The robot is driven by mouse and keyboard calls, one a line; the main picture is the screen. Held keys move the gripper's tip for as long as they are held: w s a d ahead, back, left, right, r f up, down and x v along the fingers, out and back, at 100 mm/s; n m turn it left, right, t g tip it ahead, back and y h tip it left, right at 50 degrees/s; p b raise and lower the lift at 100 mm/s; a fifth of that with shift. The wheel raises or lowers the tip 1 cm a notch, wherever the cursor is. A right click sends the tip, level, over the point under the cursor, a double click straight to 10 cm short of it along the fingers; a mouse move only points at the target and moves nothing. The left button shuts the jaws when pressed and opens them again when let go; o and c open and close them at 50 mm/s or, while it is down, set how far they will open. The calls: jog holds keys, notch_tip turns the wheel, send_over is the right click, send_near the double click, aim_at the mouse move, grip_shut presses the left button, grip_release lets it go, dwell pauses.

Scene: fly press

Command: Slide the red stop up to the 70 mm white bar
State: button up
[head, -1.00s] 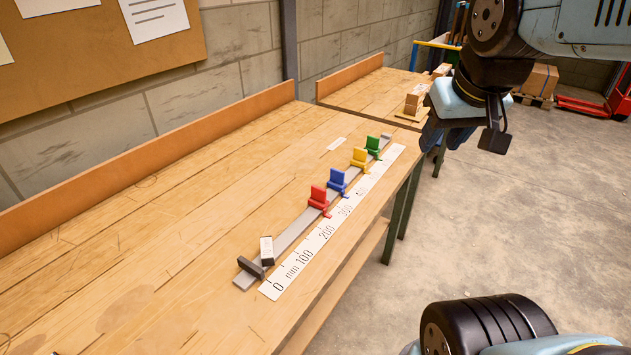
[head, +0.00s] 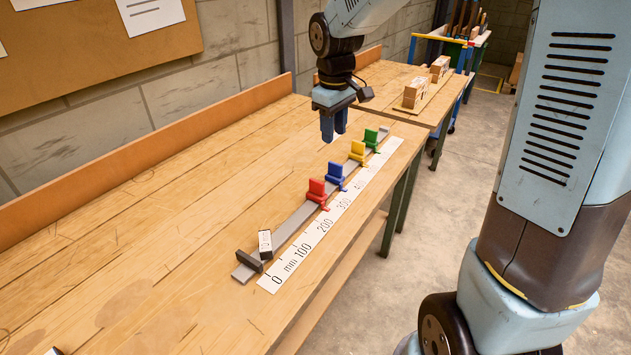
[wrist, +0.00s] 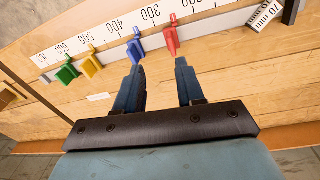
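The red stop (head: 317,191) stands on the grey rail (head: 298,222), near the 200 to 300 mm part of the scale. It also shows in the wrist view (wrist: 171,39). The white 70 mm bar (head: 265,242) lies at the rail's near end, close to the dark end block (head: 249,260); its label reads in the wrist view (wrist: 266,16). A gap of bare rail lies between bar and red stop. My gripper (head: 334,134) is open and empty, fingers down, above the bench behind the rail. In the wrist view its fingertips (wrist: 159,66) are apart, short of the blue and red stops.
Blue (head: 335,176), yellow (head: 358,152) and green (head: 371,139) stops stand farther along the rail. A white printed scale (head: 330,218) lies along its right side. The bench (head: 150,245) left of the rail is mostly clear, with a back board (head: 150,165) behind.

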aim_at(317, 181)
jog(key=shift+n+g, duration=0.5)
jog(key=shift+n, duration=0.3)
jog(key=w+a+f, duration=0.1)
jog(key=f, duration=0.5)
jog(key=w+a+f, duration=0.1)
jog(key=f, duration=0.5)
jog(key=w+a+f, duration=0.1)
jog(key=f, duration=0.5)
jog(key=shift+a, duration=0.35)
grip_shut()
